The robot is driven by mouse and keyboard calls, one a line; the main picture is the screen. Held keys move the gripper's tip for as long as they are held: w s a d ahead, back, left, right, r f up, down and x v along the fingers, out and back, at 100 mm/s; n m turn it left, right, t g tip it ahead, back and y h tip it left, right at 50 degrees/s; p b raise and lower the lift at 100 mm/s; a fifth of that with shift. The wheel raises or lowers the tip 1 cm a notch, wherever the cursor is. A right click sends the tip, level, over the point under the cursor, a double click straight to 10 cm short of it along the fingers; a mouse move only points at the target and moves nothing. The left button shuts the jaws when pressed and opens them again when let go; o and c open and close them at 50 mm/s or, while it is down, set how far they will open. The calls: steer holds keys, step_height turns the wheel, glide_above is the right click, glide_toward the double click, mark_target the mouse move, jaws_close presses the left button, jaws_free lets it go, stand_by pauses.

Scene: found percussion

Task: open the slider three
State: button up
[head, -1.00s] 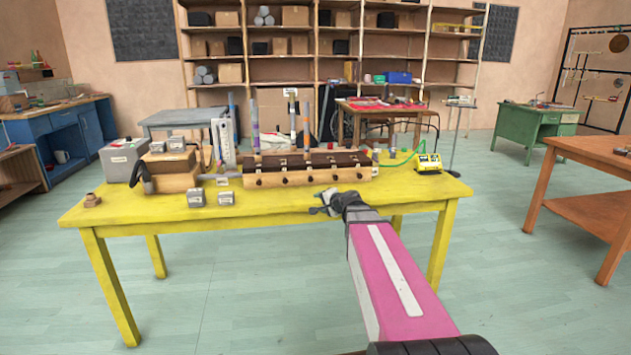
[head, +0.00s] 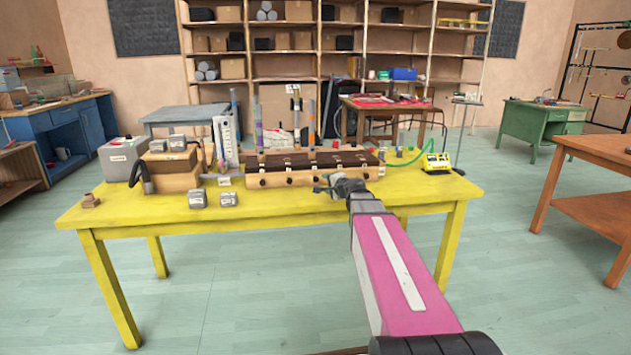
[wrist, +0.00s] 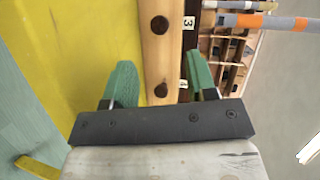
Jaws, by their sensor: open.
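A long wooden slider box (head: 285,181) with round dark knobs along its front stands on the yellow table. In the wrist view, the knob of slider three (wrist: 160,25) sits beside a label reading 3, above and beyond my fingertips. Another knob (wrist: 160,90) lies in the gap between my green fingers, with its label partly hidden. My gripper (wrist: 158,78) is open and empty over the box's wooden front strip. In the head view my gripper (head: 330,187) is at the right part of the box front and hides some of it. Contact cannot be told.
Upright tubes (head: 311,122) rise behind the box; striped ones cross the wrist view's top right. Small grey blocks (head: 228,199) stand left of the box. The table front is mostly clear.

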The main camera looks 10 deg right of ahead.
mark_target(317, 180)
steer(key=x, duration=1)
